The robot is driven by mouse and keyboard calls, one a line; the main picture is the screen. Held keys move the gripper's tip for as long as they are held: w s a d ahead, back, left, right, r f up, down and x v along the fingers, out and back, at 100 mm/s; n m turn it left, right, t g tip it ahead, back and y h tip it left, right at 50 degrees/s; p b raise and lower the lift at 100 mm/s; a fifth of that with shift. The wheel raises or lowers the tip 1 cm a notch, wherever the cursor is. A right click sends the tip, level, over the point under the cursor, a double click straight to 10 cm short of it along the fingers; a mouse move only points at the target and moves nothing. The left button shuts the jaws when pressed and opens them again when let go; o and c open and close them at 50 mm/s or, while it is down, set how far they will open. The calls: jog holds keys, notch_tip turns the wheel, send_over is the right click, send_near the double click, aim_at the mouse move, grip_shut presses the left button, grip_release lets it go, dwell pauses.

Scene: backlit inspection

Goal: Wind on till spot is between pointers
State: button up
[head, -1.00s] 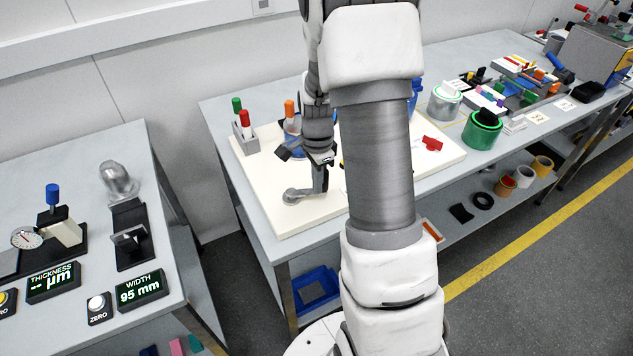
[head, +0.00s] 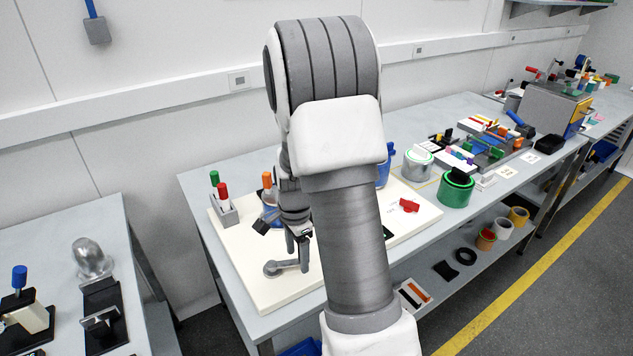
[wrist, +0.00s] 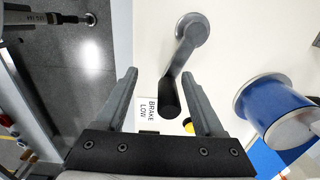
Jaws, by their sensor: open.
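A grey crank (head: 274,268) lies at the front left of the white board (head: 285,293). In the wrist view the crank's round hub (wrist: 193,28) is at the top, and its arm runs down to a dark handle (wrist: 168,97). My gripper (wrist: 160,76) is open, with one finger on each side of the handle. In the head view my gripper (head: 301,238) is above the crank's end, partly behind my arm. A blue drum (wrist: 272,112) is right of the crank. I cannot make out the spot or the pointers.
A red piece (head: 409,205) lies on the board's right side.

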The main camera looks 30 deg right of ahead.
dwell(0.4)
notch_tip(320, 180, up, 8)
jog(key=p, duration=0.5)
jog(key=shift+p, duration=0.4)
jog(key=s+a+r+n+t, duration=0.1)
jog(key=s+a+r+n, duration=0.25)
jog(key=r, duration=0.35)
jog(key=s+a+r+n+t, duration=0.2)
jog(key=a+r+n, duration=0.25)
jog(key=r, duration=0.35)
jog(key=s+a+r+n+t, duration=0.1)
jog(key=s+a+r+n, duration=0.1)
jog(key=s+n, duration=0.3)
jog(key=s+a+r+n+t, duration=0.1)
jog(key=s+a+r+n, duration=0.1)
jog(key=s+r+n, duration=0.3)
jog(key=s, duration=0.3)
jog(key=shift+a+t, duration=0.3)
jog(key=shift+a, duration=0.1)
jog(key=shift+w+r, duration=0.1)
jog(key=shift+c, duration=0.4)
